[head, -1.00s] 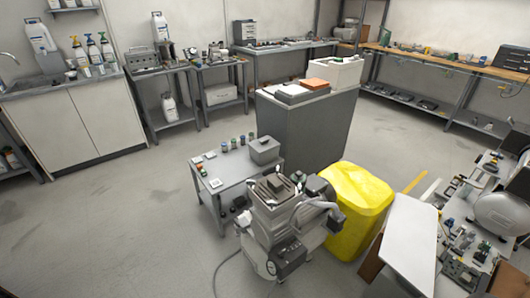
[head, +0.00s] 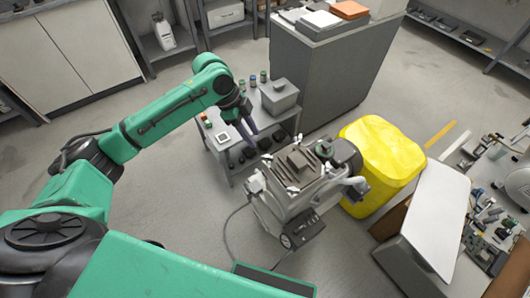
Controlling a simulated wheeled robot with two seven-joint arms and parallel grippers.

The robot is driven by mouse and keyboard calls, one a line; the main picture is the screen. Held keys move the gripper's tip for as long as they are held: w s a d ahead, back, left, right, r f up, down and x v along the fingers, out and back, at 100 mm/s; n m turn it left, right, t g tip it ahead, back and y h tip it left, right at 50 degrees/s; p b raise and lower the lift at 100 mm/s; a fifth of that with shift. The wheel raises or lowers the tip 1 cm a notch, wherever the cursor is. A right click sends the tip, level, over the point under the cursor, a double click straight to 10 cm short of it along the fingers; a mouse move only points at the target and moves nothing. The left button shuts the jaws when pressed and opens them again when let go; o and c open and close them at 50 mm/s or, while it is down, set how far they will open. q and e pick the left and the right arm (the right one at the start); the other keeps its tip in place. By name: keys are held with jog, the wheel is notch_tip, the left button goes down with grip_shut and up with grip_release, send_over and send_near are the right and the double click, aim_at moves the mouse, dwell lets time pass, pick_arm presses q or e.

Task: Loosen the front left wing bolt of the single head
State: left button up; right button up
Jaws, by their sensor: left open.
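The single head (head: 300,162) is a grey finned block on top of the compressor (head: 290,205) at the centre right. Small pale wing bolts show at its edges, one at the left edge (head: 267,157) and one at the near edge (head: 293,189). They are too small to tell how far they are turned. My left gripper (head: 251,128) is open and empty. In the picture it is up and left of the head, in front of the small grey table, apart from the bolts. My right gripper is not in view.
A small grey table (head: 224,142) with jars and a grey box (head: 279,96) stands behind the compressor. A yellow covered bin (head: 385,160) stands close on its right. A white-topped bench (head: 437,215) is farther right. A hose lies on the floor to the left.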

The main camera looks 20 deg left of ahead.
aim_at(267, 156)
pick_arm(q)
jog(key=x, duration=0.9)
jog(key=shift+d+f, duration=0.15)
jog(key=shift+f, duration=0.1)
jog(key=shift+w+f, duration=0.15)
jog(key=shift+f, duration=0.2)
grip_shut()
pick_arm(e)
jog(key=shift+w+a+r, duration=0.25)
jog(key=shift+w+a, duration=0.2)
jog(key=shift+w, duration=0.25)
